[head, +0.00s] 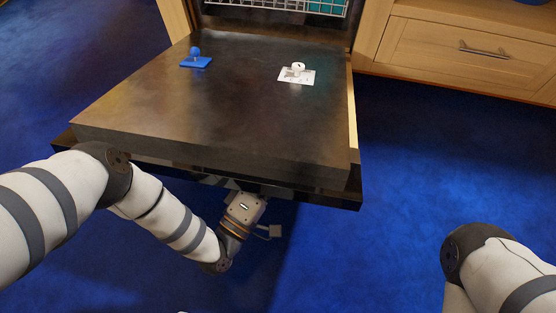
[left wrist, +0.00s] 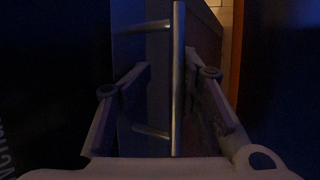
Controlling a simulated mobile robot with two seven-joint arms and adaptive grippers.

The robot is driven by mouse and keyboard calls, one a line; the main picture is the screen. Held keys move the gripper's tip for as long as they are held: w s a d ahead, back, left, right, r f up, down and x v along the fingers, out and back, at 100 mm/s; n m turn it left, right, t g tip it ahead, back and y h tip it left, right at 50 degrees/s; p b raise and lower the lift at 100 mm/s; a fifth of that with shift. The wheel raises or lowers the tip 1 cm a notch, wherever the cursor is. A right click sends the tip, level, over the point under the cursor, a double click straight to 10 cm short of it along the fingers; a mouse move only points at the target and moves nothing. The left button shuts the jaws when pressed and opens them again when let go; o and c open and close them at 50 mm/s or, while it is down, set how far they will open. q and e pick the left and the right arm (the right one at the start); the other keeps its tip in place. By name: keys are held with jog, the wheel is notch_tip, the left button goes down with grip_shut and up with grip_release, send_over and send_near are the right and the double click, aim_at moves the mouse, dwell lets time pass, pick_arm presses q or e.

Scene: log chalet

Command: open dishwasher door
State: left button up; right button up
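The dishwasher door (head: 215,105) is folded down and lies about level in the head view, with its dark inner face up. A blue knob-like part (head: 196,60) and a white part (head: 297,70) sit on that face. My left arm reaches under the door's near edge, and its gripper is mostly hidden there. In the left wrist view the bar handle (left wrist: 178,80) runs between the two spread fingers of my left gripper (left wrist: 173,73). The fingers are open, with visible gaps to the bar. My right gripper is out of view; only part of the right arm shows at lower right.
A dish rack (head: 285,6) shows inside the dishwasher at the top. A wooden drawer cabinet (head: 470,55) with a metal handle stands to the right. Blue carpet (head: 410,150) is clear to the right of the door and also at upper left.

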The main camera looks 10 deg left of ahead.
pick_arm(q)
jog(key=v, duration=1.2)
